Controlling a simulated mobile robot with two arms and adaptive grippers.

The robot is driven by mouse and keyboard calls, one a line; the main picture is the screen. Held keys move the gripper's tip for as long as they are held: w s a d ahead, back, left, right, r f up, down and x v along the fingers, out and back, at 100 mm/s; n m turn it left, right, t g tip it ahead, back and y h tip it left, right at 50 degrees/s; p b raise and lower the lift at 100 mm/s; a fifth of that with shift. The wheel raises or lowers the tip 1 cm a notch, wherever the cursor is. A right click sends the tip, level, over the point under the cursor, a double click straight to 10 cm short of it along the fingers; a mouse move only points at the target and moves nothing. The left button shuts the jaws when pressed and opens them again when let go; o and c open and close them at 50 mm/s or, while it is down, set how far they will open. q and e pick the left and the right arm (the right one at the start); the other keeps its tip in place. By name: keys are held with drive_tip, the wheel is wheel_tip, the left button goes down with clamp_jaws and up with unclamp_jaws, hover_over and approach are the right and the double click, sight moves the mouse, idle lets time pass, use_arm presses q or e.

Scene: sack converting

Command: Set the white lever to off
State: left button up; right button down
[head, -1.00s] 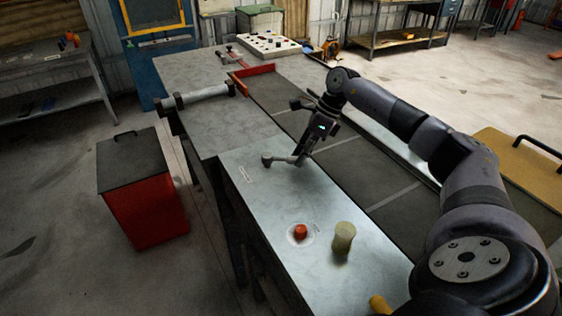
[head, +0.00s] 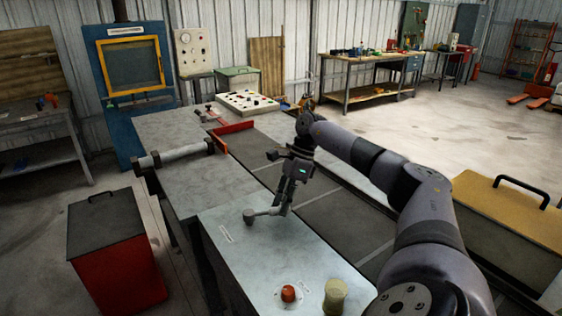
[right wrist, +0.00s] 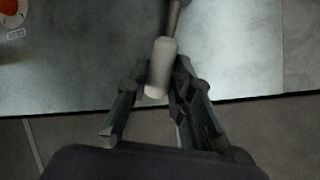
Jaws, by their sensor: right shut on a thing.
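The white lever (head: 264,212) stands on the pale metal panel top (head: 262,252), with its dark round pivot end at the left and its arm reaching right to my right gripper (head: 284,205). In the right wrist view the lever's white grip (right wrist: 161,62) lies between the fingers of my right gripper (right wrist: 159,88), which is shut on it. A small label (head: 225,233) lies left of the lever; its text is too small to read. My left gripper is not in view.
A red button (head: 289,294) and a yellowish cylinder (head: 334,297) stand on the near part of the panel top. A dark conveyor bed (head: 330,222) runs behind it. A red bin with a dark lid (head: 117,262) stands on the floor at left.

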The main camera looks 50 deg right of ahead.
drive_tip(key=shift+r, duration=0.1)
drive_tip(key=c, duration=1.4)
unclamp_jaws()
drive_tip(key=shift+v, duration=6)
